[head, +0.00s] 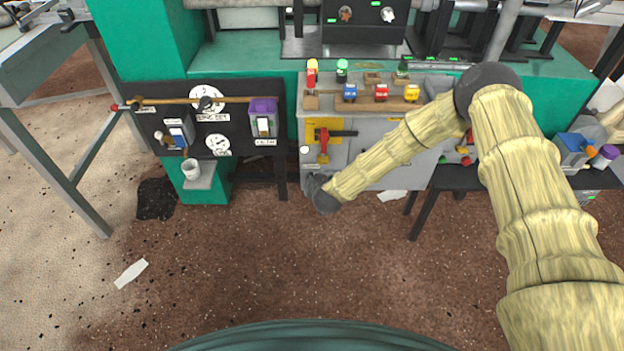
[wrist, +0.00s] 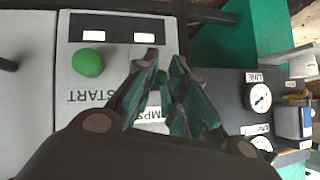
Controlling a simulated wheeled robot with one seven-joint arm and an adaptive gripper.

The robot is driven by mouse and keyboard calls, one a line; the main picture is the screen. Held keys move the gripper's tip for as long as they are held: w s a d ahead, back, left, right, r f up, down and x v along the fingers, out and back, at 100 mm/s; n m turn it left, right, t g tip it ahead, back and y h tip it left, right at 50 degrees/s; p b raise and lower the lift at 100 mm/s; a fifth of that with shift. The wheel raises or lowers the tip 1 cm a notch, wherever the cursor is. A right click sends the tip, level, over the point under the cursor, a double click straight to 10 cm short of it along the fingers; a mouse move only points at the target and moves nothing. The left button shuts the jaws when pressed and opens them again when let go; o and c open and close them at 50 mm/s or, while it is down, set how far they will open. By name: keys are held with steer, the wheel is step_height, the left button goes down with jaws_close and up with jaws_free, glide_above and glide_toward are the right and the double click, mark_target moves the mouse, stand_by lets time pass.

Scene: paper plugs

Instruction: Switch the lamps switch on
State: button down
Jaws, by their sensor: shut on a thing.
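In the wrist view, a pale panel (wrist: 75,125) carries a label partly hidden by my gripper, with "MPS" readable upside down. Whether the switch is turned or pressed cannot be told. In the head view, my gripper (head: 316,188) is a dark shape low at the front of the grey cabinet (head: 375,178); the switch is hidden there.
A round green START button (wrist: 88,62) is close beside the fingers. A dark board (head: 240,130) with dials, a lever and boxes stands left of the cabinet. A red handle (head: 323,145) is above my gripper. The brown floor (head: 250,260) in front is mostly open.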

steer(key=shift+w+d+r+g+p, duration=0.15)
steer(key=shift+r+g+p, duration=0.15)
steer(key=shift+g+p, duration=0.25)
steer(key=shift+w+a+r+g+p, duration=0.15)
steer(key=shift+r+g+p, duration=0.1)
steer(key=shift+g+p, duration=0.3)
steer(key=shift+d, duration=0.1)
steer(key=c, duration=1.4)
jaws_free()
steer(key=v, duration=1.2)
